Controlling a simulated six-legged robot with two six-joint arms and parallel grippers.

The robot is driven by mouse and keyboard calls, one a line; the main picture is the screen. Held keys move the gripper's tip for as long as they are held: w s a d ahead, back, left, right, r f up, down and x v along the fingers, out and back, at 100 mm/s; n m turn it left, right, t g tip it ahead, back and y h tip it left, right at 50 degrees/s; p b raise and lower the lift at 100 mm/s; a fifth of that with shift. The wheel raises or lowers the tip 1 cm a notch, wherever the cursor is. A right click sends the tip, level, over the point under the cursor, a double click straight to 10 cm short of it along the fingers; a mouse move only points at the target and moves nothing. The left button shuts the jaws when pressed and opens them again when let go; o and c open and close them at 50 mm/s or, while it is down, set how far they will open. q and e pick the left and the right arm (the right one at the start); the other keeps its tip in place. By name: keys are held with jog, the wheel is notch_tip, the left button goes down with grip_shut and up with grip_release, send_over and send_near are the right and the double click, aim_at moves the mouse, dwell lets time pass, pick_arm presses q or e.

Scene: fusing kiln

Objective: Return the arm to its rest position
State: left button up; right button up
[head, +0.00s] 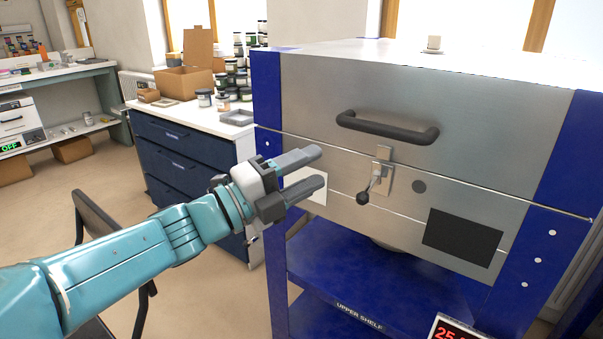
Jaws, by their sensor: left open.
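My left gripper (318,168) is open and empty, its two grey fingers pointing right. In the picture it lies in front of the left part of the kiln (300,90), left of the latch. I cannot tell whether a finger touches the kiln. My teal left arm reaches in from the lower left. The kiln is a steel box with blue corner posts and its lid looks shut. A dark bar handle (388,127) is on the lid's front, and a latch lever (372,184) with a black knob is below it. My right gripper is out of view.
Below the kiln is a blue stand with an upper shelf (350,300). A red-digit display (456,332) is at the bottom edge. Left of the kiln stands a dark blue drawer cabinet (175,160) with jars and boxes on top. A dark chair (95,215) is behind my arm.

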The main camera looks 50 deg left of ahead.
pick_arm(q)
jog(key=shift+s, duration=0.45)
